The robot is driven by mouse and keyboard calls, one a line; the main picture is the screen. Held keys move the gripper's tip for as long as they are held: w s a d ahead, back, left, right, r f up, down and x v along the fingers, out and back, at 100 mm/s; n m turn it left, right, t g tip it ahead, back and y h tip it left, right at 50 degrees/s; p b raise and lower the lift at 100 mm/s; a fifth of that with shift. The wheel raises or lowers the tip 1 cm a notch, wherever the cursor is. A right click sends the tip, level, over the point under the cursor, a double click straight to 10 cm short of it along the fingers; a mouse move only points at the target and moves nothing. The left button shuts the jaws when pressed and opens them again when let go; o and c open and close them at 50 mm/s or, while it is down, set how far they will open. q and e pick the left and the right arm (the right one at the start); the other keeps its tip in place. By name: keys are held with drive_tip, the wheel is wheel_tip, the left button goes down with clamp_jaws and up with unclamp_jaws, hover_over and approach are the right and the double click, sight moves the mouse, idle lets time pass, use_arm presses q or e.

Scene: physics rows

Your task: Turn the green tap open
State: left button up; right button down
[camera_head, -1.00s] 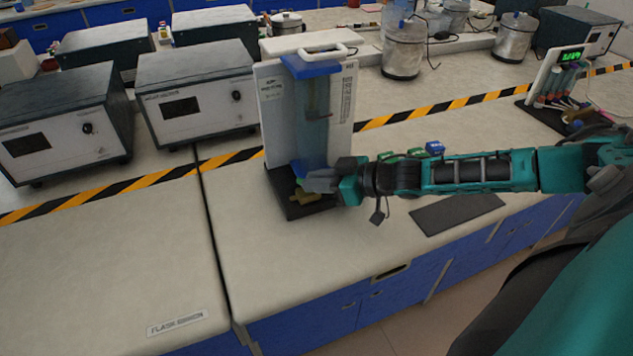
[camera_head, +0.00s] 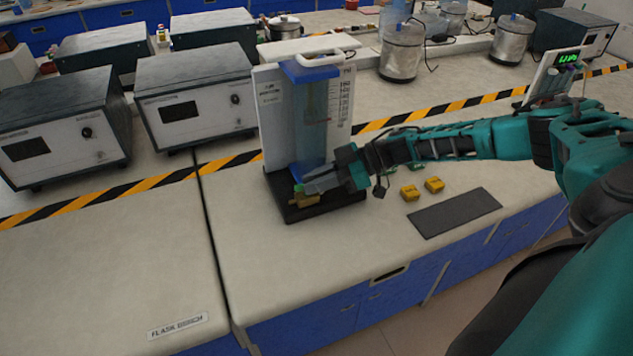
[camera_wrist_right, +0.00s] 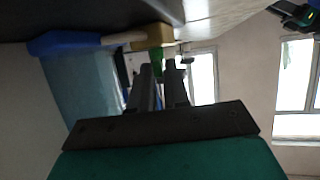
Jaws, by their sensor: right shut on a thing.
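A tall apparatus with a clear blue-tinted column (camera_head: 312,130) and a white scaled back panel (camera_head: 342,105) stands on a black base (camera_head: 335,206). Low on it are a brass fitting (camera_head: 304,202) and the small green tap (camera_head: 299,188), mostly hidden by my fingers. In the right wrist view the green tap (camera_wrist_right: 156,59) sits between my fingertips, beside the brass fitting (camera_wrist_right: 158,34). My right gripper (camera_head: 308,187) is shut on the green tap, reaching in from the right; it also shows in the wrist view (camera_wrist_right: 161,72). My left gripper is not in view.
Two yellow blocks (camera_head: 410,193) and a dark mat (camera_head: 455,213) lie right of the apparatus, near my arm. Grey box instruments (camera_head: 193,97) stand at the left behind a striped tape line (camera_head: 150,181). The front left bench top is clear.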

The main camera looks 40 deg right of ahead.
drive_tip(key=shift+w+n+g+y+b, duration=0.15)
drive_tip(key=shift+n+g+y+b, duration=0.15)
drive_tip(key=shift+n+g, duration=0.4)
drive_tip(key=c, duration=1.2)
unclamp_jaws()
drive_tip(key=shift+d, duration=0.1)
